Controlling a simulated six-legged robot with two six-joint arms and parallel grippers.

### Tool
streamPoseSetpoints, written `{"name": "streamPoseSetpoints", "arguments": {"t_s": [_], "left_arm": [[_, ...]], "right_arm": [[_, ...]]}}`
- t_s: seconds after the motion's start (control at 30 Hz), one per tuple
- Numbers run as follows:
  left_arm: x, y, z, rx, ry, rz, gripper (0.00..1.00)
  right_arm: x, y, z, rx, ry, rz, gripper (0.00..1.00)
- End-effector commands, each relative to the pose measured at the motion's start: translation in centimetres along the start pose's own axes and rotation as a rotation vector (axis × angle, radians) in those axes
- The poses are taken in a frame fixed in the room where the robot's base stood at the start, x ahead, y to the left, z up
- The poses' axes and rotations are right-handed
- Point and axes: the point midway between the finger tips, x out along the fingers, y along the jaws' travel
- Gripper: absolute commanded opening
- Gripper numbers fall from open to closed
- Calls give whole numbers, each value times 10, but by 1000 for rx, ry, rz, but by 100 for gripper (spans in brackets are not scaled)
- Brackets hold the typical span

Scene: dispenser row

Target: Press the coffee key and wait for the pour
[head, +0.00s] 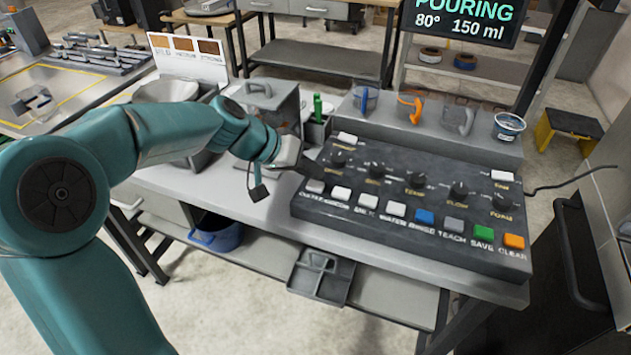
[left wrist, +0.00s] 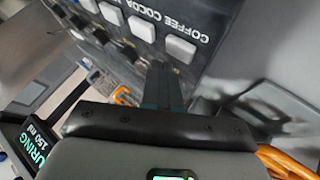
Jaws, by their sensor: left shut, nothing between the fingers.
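The dark control panel (head: 405,215) has a front row of keys, with the white coffee key (head: 315,187) at its left end. My left gripper (head: 318,170) is shut and empty, its tips just above and behind that key. In the left wrist view the shut fingers (left wrist: 164,82) point at the panel beside the coffee key (left wrist: 180,47), whose label reads upside down. I cannot tell if they touch the panel. The display (head: 465,22) reads "POURING 80° 150 ml". My right gripper is not in view.
Several cups stand on the ledge behind the panel, among them an orange-handled one (head: 409,108). A lidded grey container (head: 268,95) and a green bottle (head: 317,107) stand left of the panel. A blue pot (head: 217,236) sits on the lower shelf. A cable runs off to the right.

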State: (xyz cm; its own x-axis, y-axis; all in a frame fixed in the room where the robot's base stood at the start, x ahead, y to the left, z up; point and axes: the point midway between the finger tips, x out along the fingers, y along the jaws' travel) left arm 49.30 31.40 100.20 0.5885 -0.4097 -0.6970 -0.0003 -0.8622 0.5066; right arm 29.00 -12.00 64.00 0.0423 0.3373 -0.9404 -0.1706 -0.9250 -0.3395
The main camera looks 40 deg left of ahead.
Motion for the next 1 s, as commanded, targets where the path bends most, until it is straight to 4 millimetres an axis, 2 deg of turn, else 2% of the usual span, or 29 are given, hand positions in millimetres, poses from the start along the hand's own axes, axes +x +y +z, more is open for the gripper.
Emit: {"name": "streamPoseSetpoints", "arguments": {"t_s": [0.27, 0.73, 1.0], "left_arm": [[-2, 2, -2, 0, 0, 0, 0], [-34, 25, -25, 1, 1, 0, 0], [-35, 25, -25, 0, 0, 1, 0]], "right_arm": [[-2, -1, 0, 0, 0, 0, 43], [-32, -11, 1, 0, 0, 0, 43], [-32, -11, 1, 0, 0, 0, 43]]}}
